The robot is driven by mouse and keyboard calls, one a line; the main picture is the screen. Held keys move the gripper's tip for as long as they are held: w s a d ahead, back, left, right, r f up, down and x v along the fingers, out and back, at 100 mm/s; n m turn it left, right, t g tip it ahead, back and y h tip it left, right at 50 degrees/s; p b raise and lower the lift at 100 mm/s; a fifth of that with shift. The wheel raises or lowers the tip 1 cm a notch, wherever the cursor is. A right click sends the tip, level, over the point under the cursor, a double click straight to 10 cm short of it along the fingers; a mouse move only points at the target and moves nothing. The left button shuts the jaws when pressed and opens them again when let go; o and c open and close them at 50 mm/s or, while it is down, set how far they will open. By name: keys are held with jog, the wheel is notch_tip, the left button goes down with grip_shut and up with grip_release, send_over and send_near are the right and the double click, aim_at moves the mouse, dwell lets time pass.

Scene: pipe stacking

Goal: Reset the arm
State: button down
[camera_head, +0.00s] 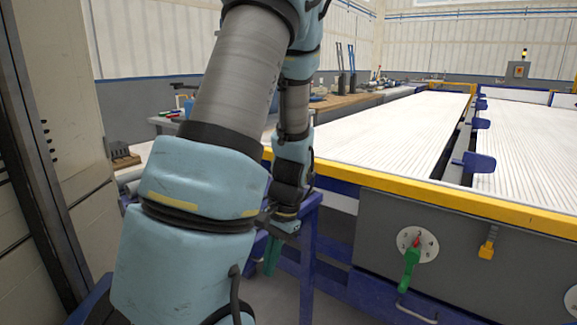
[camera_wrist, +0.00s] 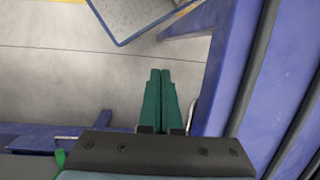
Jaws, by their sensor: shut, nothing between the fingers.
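My arm, light blue and grey, fills the left and middle of the head view. My gripper (camera_head: 272,255) hangs at its end, green fingers pointing down, beside a blue frame (camera_head: 307,235). In the wrist view my gripper (camera_wrist: 160,78) shows its two green fingers side by side and touching. It is shut and empty above the grey floor (camera_wrist: 60,80). Part of the gripper is hidden behind my arm in the head view. No pipe is seen in the fingers.
A roller conveyor with a yellow edge (camera_head: 440,198) and grey front panel (camera_head: 450,230) stands to the right. A green-handled switch (camera_head: 410,262) is on the panel. Blue beams (camera_wrist: 235,60) lie close right of the fingers in the wrist view. A workbench (camera_head: 345,103) stands behind.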

notch_tip(320, 180, up, 25)
jog(key=s+a+n+t+h+p, duration=0.2)
jog(key=n+p, duration=0.3)
jog(key=p, duration=1.1)
jog(key=shift+a+n+t+h+p, duration=0.3)
jog(key=shift+n+t+h, duration=0.1)
jog(key=shift+t, duration=0.2)
